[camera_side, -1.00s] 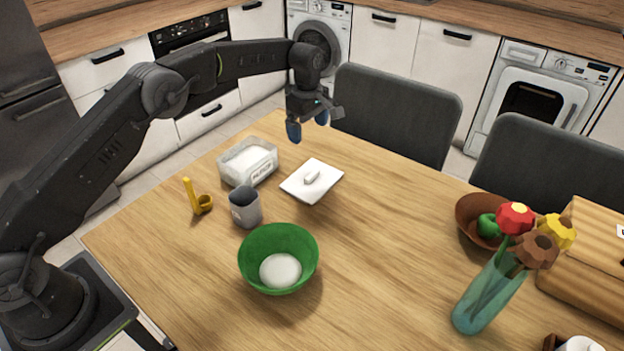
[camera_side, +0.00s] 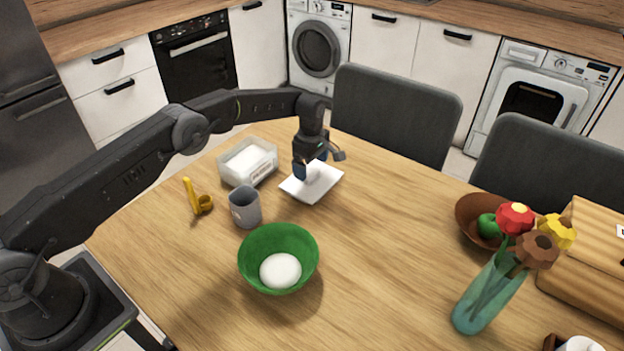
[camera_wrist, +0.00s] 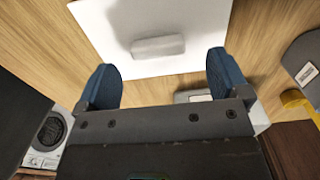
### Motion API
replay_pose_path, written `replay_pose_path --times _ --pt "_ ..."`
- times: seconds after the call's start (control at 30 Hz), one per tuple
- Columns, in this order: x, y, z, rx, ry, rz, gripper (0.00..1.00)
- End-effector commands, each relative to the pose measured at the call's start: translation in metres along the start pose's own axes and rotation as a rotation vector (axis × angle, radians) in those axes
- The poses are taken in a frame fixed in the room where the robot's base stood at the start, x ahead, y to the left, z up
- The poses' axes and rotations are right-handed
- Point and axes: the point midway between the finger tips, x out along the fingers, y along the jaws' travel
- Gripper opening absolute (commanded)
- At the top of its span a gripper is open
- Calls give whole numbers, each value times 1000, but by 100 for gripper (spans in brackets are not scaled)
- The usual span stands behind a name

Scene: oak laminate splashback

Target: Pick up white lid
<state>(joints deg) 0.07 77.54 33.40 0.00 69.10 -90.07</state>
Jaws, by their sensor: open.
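The white lid (camera_side: 322,186) is a flat square with a raised bar handle, lying on the wooden table. In the wrist view the lid (camera_wrist: 195,62) fills the upper middle, with its handle (camera_wrist: 158,46) lying between and just beyond my blue fingertips. My gripper (camera_side: 311,170) is just above the lid in the side view and hides the handle there. In the wrist view my gripper (camera_wrist: 163,80) is open, with one finger to each side of the handle's line and nothing held. Contact with the lid cannot be told.
A clear container (camera_side: 248,163) with white contents stands left of the lid. A brown bowl (camera_side: 476,226) and flower vase (camera_side: 487,297) are at right. The middle table is clear.

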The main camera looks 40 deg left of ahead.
Motion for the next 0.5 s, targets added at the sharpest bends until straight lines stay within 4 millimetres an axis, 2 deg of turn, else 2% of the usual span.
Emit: replay_pose_path --times 0.23,0.5 --pt "29 2 1 0 0 -1 94" --pt "32 2 1 0 0 1 94"
